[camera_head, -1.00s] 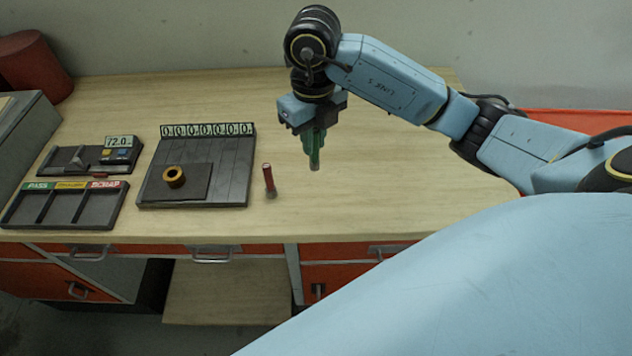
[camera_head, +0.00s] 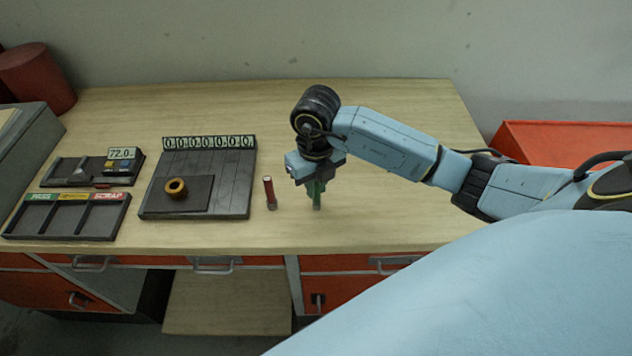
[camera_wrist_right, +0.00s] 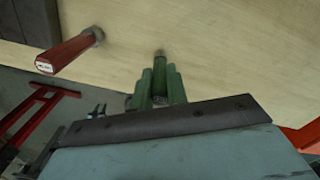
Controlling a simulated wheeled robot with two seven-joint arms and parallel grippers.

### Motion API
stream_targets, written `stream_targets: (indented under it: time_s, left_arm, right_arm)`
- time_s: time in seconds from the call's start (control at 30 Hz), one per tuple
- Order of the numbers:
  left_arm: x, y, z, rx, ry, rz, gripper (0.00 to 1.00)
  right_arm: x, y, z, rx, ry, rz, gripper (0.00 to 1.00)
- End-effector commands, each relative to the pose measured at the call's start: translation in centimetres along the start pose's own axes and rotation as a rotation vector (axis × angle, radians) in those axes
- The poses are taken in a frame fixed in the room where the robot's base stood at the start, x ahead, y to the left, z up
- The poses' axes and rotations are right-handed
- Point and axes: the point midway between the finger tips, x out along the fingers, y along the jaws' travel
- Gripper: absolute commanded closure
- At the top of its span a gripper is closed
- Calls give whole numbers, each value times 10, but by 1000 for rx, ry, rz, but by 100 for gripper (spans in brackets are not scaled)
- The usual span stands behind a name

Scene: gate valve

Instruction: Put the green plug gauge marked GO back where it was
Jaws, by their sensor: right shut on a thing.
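The green plug gauge (camera_head: 317,198) is upright in my right gripper (camera_head: 315,186), just right of the red plug gauge. The gripper is shut on it. In the right wrist view the green gauge (camera_wrist_right: 160,62) points away from the fingers (camera_wrist_right: 160,88) toward the wooden bench top. Its lower end is at or close to the bench; I cannot tell if it touches. The GO marking is not readable. The red plug gauge (camera_head: 269,192) stands upright on the bench, and it also shows in the right wrist view (camera_wrist_right: 70,50). My left gripper is not in view.
A dark plate with a number strip (camera_head: 236,180) carries a brass ring (camera_head: 176,188), left of the red gauge. A PASS/SCRAP tray (camera_head: 68,228) and a 72.0 display unit (camera_head: 122,155) are farther left. The bench (camera_head: 400,225) is clear to the right.

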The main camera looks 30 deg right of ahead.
Motion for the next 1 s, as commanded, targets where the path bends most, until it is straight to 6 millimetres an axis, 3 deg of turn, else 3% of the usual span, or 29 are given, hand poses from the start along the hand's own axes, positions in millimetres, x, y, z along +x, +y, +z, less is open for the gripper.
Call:
stream_targets:
  time_s: [0.27, 0.3, 0.43, 0.77, 0.87, 1.0]
  left_arm:
    - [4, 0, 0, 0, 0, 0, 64]
    - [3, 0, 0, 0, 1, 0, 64]
    - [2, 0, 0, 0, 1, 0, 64]
    - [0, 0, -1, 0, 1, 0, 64]
    - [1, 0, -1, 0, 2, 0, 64]
    - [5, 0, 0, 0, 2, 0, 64]
  right_arm:
    - [4, 0, 0, 0, -1, 0, 100]
    - [3, 0, 0, 0, 0, 0, 80]
    - [2, 0, 0, 0, 0, 1, 63]
    - [0, 0, 0, 0, 0, 1, 63]
    - [-10, 0, 1, -1, -5, 2, 63]
    - [-36, 0, 2, -1, -7, 1, 63]
